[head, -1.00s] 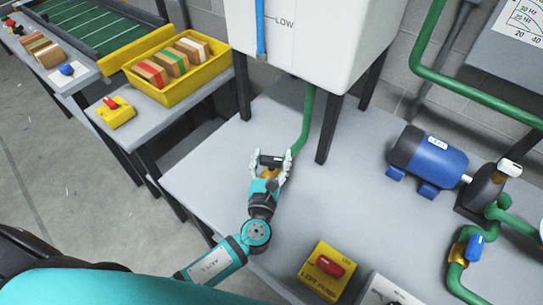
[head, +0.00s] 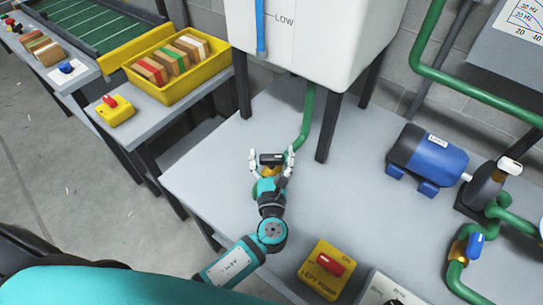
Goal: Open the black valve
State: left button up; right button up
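The black valve has a dark handle (head: 271,159) on a brass body (head: 269,171), at the end of the green pipe that comes down from the white tank (head: 300,40). My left gripper (head: 272,156) is at this valve, with one finger on each side of the handle. Its fingers are spread, and the handle lies crosswise between them. I cannot tell whether the fingertips touch the handle. The palm hides part of the valve body. My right gripper is not in the head view.
A blue motor (head: 428,160), a pump with green pipes and a blue-handled valve (head: 475,247) stand on the right. A yellow switch box (head: 327,270) is at the front edge. A yellow crate (head: 185,88) is on the left table. The grey bench (head: 340,200) is clear in the middle.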

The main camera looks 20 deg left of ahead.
pick_arm(q)
jog(key=shift+o, duration=0.6)
jog(key=shift+s, duration=0.1)
jog(key=shift+s+d+f, duration=0.1)
jog(key=shift+s+d, duration=0.05)
jog(key=shift+s, duration=0.05)
jog(key=v, duration=1.1)
jog(key=shift+s, duration=0.2)
jog(key=shift+s+d, duration=0.1)
